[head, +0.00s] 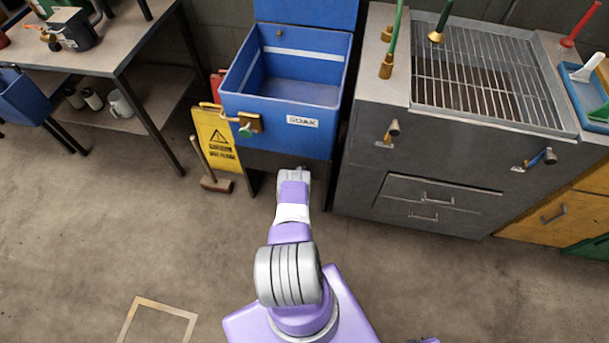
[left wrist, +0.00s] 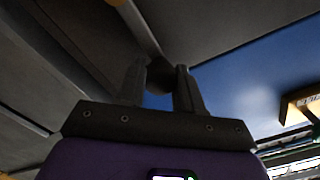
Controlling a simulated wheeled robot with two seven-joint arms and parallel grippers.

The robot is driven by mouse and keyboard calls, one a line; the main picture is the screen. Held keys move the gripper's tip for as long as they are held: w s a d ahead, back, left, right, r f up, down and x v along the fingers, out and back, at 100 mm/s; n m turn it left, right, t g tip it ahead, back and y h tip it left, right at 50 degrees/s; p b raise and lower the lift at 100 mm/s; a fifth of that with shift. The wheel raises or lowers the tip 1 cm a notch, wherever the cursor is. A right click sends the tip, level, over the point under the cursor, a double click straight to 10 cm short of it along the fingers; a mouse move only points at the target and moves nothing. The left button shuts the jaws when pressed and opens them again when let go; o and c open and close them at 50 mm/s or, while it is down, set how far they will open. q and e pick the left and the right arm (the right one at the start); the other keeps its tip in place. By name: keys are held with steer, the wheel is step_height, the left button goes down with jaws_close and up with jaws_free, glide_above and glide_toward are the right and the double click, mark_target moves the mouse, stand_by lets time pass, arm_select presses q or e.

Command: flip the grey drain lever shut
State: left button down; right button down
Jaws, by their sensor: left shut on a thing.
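A lever with a dark grey tip and a brass body (head: 391,131) is on the grey sink cabinet's front, at its upper left. A blue lever (head: 545,158) is on the same front, further right. A green-tipped valve (head: 246,129) is on the front of the blue tub (head: 275,108). My left gripper (head: 299,172) is in front of the dark space below the tub, left of the cabinet and apart from these levers. In the left wrist view, its fingers are shut on a dark round thing (left wrist: 160,75), mostly hidden. I cannot tell what it is. My right gripper is not in view.
The grey sink cabinet (head: 430,160) stands close on the right, with drawers below. A workbench (head: 120,62) is at the left. The front floor is mostly clear.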

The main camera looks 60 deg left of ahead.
arm_select(q)
steer(key=c, duration=0.7)
jaws_free()
steer(key=shift+c, duration=0.2)
steer(key=shift+d, duration=0.1)
steer(key=p+v, duration=0.2)
steer(key=v, duration=0.5)
steer(key=shift+s+d, duration=0.2)
steer(key=shift+s, duration=0.05)
steer(key=shift+w, duration=0.1)
